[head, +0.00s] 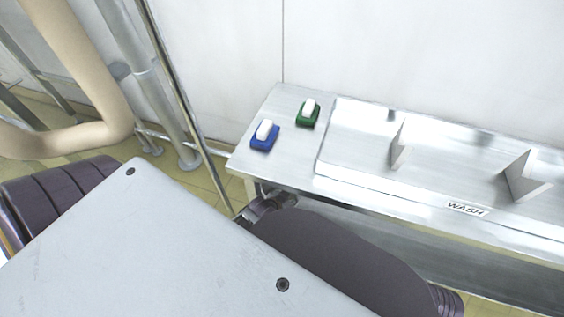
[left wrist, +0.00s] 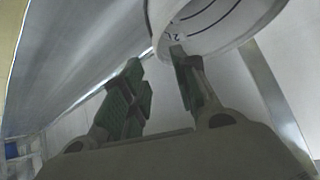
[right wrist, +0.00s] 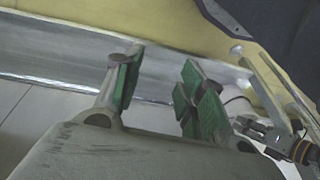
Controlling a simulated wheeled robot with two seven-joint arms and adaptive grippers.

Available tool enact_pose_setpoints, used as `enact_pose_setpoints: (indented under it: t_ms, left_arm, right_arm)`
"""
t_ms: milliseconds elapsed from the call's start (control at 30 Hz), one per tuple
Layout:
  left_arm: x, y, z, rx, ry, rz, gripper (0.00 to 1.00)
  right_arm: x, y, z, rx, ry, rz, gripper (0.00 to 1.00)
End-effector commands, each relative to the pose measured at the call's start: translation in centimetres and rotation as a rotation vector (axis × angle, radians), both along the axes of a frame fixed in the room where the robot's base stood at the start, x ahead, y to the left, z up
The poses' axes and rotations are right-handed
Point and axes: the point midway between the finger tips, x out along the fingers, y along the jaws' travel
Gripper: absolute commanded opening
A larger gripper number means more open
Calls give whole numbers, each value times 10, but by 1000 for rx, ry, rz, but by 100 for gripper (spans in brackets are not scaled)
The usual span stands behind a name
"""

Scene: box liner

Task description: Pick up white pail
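The white pail (left wrist: 222,22) shows in the left wrist view at the top right, cut off by the frame edge. Its open mouth faces the camera, and dark ring lines mark its inside. My left gripper (left wrist: 155,60) is open, with its two green-padded fingers apart. The right-hand finger overlaps the pail's rim in that view; I cannot tell whether it touches. My right gripper (right wrist: 160,62) is open and empty.
A steel counter (head: 290,170) with a WASH label (head: 467,208) runs along the wall. A blue soap dish (head: 265,137) and a green soap dish (head: 308,113) stand on its left end. Metal pipes (head: 150,80) rise left of it.

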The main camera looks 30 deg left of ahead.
Motion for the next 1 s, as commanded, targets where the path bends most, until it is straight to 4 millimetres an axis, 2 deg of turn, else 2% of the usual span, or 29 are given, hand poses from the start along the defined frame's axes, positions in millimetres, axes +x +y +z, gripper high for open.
enact_pose_setpoints:
  t_ms: [200,433,900,1000]
  left_arm:
    - [14,-1,-16,-1,0,1,29]
    - [18,-1,-18,-1,0,1,29]
    - [22,-2,-23,-1,0,1,29]
    - [25,-2,-28,-1,1,1,29]
  right_arm:
    - [-7,2,8,8,-6,5,40]
    - [-5,2,17,12,-24,7,40]
    - [-4,2,13,12,-22,8,40]
    - [-3,3,18,17,-35,8,40]
